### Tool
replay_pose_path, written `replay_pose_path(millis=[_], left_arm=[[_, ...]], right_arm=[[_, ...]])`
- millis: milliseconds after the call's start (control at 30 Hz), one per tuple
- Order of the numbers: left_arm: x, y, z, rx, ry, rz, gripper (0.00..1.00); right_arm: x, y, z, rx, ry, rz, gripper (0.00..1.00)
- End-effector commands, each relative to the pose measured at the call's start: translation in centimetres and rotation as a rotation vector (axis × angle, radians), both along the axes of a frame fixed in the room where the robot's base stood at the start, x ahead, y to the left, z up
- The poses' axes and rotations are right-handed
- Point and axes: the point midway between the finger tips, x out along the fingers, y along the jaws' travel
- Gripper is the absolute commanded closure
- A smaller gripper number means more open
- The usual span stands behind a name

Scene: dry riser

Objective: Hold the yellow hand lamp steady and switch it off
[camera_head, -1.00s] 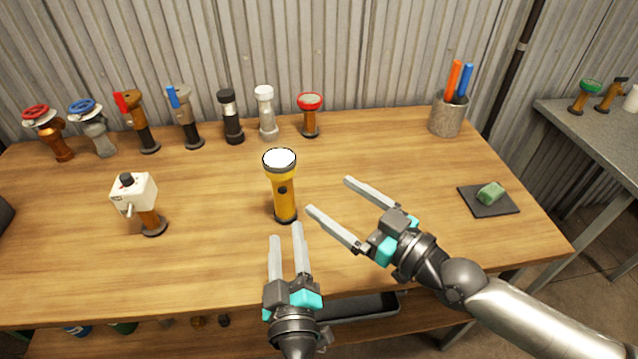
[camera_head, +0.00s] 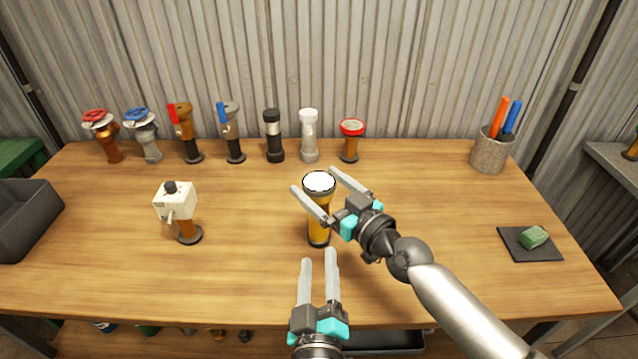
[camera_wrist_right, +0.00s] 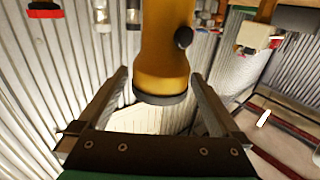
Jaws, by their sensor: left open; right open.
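The yellow hand lamp (camera_head: 319,229) stands upright on the wooden table, its round white lens (camera_head: 319,181) facing up. My right gripper (camera_head: 313,179) is open, its fingers on either side of the lamp's upper part; I cannot tell if they touch it. In the right wrist view the lamp (camera_wrist_right: 163,55) appears upside down between the open fingers (camera_wrist_right: 158,76). A dark round knob (camera_wrist_right: 183,37) shows on its side; in the head view a finger hides that part. My left gripper (camera_head: 319,256) is open and empty, just in front of the lamp's base.
A white box on a stem (camera_head: 177,202) stands left of the lamp. Several valves and torches (camera_head: 273,136) line the back. A pen cup (camera_head: 491,150) is at the back right, a green sponge (camera_head: 533,237) on a dark mat at the right. A dark bin (camera_head: 22,222) is at the left.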

Motion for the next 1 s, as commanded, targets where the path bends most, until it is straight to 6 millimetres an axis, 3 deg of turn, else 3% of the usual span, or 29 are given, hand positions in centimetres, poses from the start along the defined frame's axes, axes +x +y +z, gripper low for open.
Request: replay_pose_path(millis=[400,1000], left_arm=[[0.0,0.0,0.0,0.0,0.0,0.0,0.5],[0.0,0.0,0.0,0.0,0.0,0.0,0.5]], right_arm=[[0.45,0.39,-0.01,-0.001,-0.001,0.0,0.02],[0.43,0.35,-0.03,-0.001,0.0,0.0,0.7]])
